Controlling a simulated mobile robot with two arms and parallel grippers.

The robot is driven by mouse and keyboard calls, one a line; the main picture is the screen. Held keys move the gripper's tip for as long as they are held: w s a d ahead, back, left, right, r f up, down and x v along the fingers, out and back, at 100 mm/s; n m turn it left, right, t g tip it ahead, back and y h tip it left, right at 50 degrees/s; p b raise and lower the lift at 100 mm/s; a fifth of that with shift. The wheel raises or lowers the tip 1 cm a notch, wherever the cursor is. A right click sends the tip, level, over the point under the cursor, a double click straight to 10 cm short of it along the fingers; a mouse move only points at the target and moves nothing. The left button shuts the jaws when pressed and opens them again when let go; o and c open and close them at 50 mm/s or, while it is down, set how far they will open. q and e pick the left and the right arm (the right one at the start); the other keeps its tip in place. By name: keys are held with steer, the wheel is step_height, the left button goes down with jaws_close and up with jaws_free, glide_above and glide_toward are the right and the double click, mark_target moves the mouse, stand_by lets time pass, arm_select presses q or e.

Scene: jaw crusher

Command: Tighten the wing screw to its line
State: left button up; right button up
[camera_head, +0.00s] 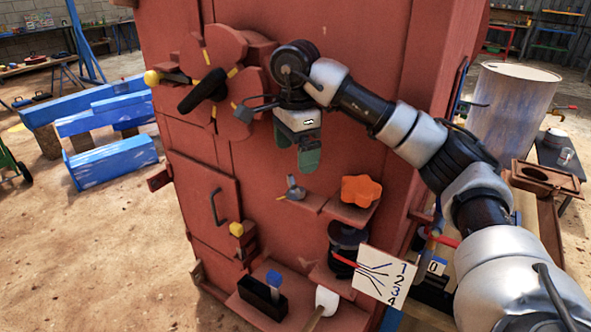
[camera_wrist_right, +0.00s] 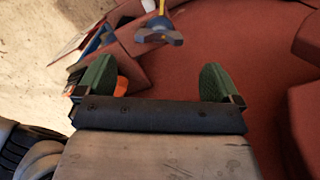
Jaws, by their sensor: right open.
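The wing screw (camera_head: 294,188) is a small grey winged piece on a little red ledge on the front of the red machine. A yellow mark shows beside its base. It also shows near the top of the right wrist view (camera_wrist_right: 158,33), with yellow next to it. My right gripper (camera_head: 309,158) hangs above the wing screw, its green fingers pointing down. In the right wrist view the fingers (camera_wrist_right: 155,78) are wide apart with nothing between them, and the screw is beyond them, apart from both. My left gripper is not in view.
An orange knob (camera_head: 360,190) sits on a ledge right of the screw. A red lobed wheel (camera_head: 222,50) with a black handle (camera_head: 203,91) is up left.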

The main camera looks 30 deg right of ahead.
step_height(320, 180, up, 3)
steer(key=shift+p, duration=0.35)
stand_by(0.4)
